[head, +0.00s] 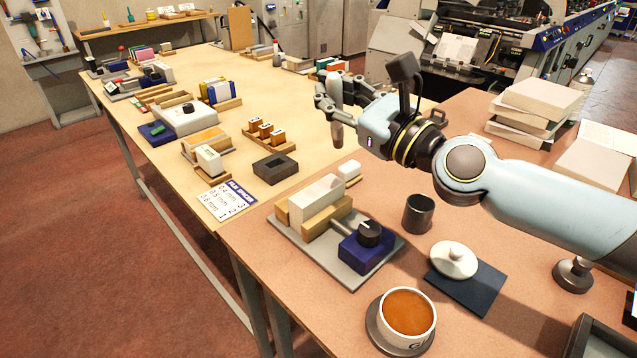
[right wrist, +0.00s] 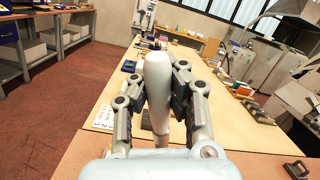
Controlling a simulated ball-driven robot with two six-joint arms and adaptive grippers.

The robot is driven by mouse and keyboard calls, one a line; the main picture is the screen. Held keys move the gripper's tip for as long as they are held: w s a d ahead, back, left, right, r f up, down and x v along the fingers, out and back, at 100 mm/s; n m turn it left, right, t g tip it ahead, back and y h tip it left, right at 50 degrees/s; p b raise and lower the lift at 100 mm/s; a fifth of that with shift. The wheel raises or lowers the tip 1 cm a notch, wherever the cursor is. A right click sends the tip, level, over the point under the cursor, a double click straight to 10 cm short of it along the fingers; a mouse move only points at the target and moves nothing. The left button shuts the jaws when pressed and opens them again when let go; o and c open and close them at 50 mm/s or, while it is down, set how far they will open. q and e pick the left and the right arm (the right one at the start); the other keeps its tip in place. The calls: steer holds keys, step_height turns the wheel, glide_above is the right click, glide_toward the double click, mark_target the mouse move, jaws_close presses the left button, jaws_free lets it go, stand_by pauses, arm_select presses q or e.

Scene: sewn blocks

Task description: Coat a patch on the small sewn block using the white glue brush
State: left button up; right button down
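My right gripper (head: 340,100) is raised above the table. It is shut on the white glue brush (right wrist: 157,80), whose pale handle stands between the fingers in the right wrist view. In the head view its brownish lower part (head: 336,133) hangs below the fingers; the bristles cannot be made out clearly. A white block (head: 316,198), which looks like the small sewn block, is held between wooden boards on a grey plate, left of and below the gripper. The glue pot (head: 409,312) holds orange-brown glue at the front. My left gripper is out of view.
A blue clamp (head: 366,248) with a black knob sits beside the block. A dark cup (head: 418,213) and a white lid (head: 453,259) on a dark pad stand to the right. Stacked books (head: 540,100) lie at the back right. A small white piece (head: 349,171) sits behind the block.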

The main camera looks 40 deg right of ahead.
steer(key=w+a+f+m+t+b, duration=0.1)
steer(key=b, duration=0.4)
steer(key=w+a+m+b, duration=0.1)
steer(key=b, duration=0.4)
steer(key=shift+w+a+f+m+t+y+b, duration=0.2)
steer(key=shift+a+f+m+t+y+b, duration=0.1)
steer(key=shift+f+m+t+y+b, duration=0.1)
steer(key=shift+r, duration=0.1)
